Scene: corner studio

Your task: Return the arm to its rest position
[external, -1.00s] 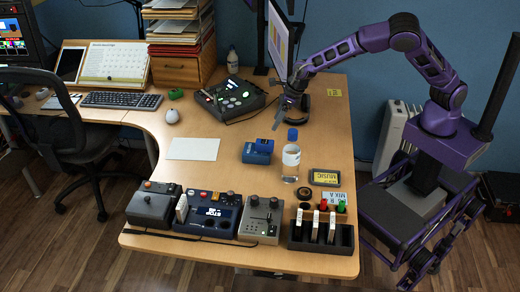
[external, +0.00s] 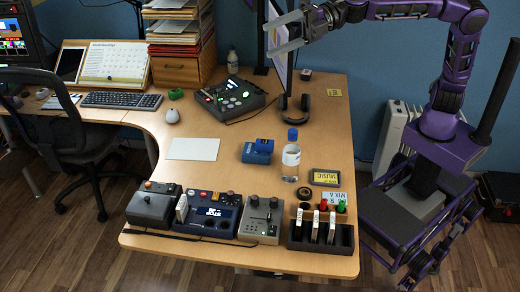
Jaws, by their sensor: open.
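My gripper (external: 284,34) is at the top middle of the external view, raised above the back of the desk. It is open, with its two grey fingers pointing left and nothing between them. The fingers overlap the monitor (external: 276,62) in the picture; I cannot tell how close they are to it. My purple arm rises from my base at the right and stretches left, with its forearm near level along the top of the view.
On the desk (external: 225,174) stand a water bottle (external: 291,155), a blue box (external: 258,151), a headphone stand (external: 304,103), a black console (external: 234,97) and several control boxes along the front edge. A white radiator (external: 393,135) stands behind my base. The air above the desk's right side is clear.

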